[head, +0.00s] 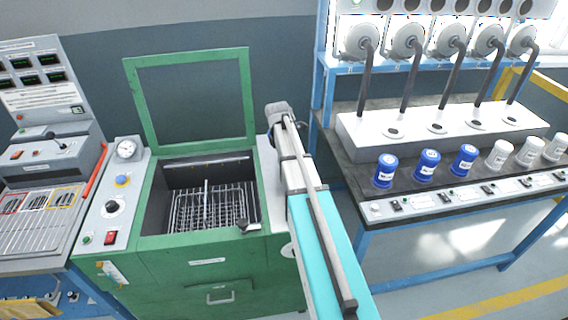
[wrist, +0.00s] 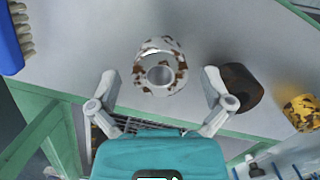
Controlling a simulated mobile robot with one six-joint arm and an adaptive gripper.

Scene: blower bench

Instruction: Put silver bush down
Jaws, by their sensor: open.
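The silver bush (wrist: 160,68), a ring with brown rust-like patches, is in the upper middle of the wrist view, over a grey surface (wrist: 105,35). My gripper (wrist: 160,80) is open, with one finger on each side of the bush and visible gaps between. Whether the bush rests fully on the surface cannot be told. A dark brown bush (wrist: 242,87) lies to the right, and a yellow, brown-spotted bush (wrist: 302,112) farther right. In the head view my gripper (head: 280,112) is beyond the green machine's right side; the bushes are not visible there.
A blue brush (wrist: 12,40) is at the wrist view's left edge. The green machine (head: 205,268) has its lid raised and a wire basket (head: 212,208) inside. To the right, a dark bench (head: 345,150) carries blue and white containers. A control panel stands at left.

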